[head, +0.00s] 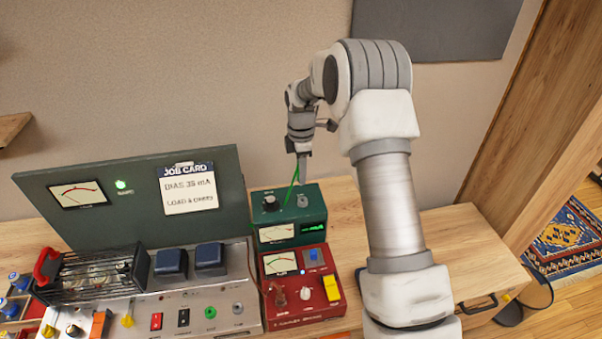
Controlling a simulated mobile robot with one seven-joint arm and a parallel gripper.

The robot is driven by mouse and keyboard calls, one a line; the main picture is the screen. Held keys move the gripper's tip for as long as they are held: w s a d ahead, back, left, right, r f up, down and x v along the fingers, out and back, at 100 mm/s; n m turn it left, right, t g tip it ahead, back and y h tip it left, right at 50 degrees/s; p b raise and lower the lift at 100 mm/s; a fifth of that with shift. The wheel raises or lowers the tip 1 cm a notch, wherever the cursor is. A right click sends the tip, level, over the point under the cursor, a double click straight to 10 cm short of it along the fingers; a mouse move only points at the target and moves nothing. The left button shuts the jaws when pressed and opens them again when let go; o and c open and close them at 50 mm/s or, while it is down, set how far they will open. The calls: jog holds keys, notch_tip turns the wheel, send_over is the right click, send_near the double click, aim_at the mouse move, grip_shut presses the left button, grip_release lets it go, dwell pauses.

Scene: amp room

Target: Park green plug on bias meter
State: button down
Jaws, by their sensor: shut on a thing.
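My gripper (303,178) is shut and points down over the top of the green meter box (315,217). A thin green lead (292,187) runs from the jaws down to the left side of the box top. The green plug at the jaws is too small to make out clearly. The green box, which looks like the bias meter, has a black knob, a grey round socket (303,201), a needle dial and a lit green display. I cannot tell whether the plug touches the socket.
A red box (299,289) with a dial, switches and a yellow part stands in front of the green box. The amplifier chassis (190,310) and a dark panel with a job card (188,188) stand to the left. Bare bench (460,240) lies to the right.

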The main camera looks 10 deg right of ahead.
jog(key=shift+w+d, duration=0.25)
jog(key=shift+d, duration=0.05)
jog(key=shift+f+b, duration=1.3)
jog(key=shift+f, duration=1.25)
jog(key=shift+f+b, duration=1.45)
jog(key=shift+f, duration=0.3)
dwell(0.6)
jog(key=c, duration=0.6)
grip_release()
notch_tip(320, 180, up, 18)
jog(key=shift+f+b, duration=0.25)
jog(key=shift+b, duration=0.45)
jog(key=shift+s+a, duration=0.1)
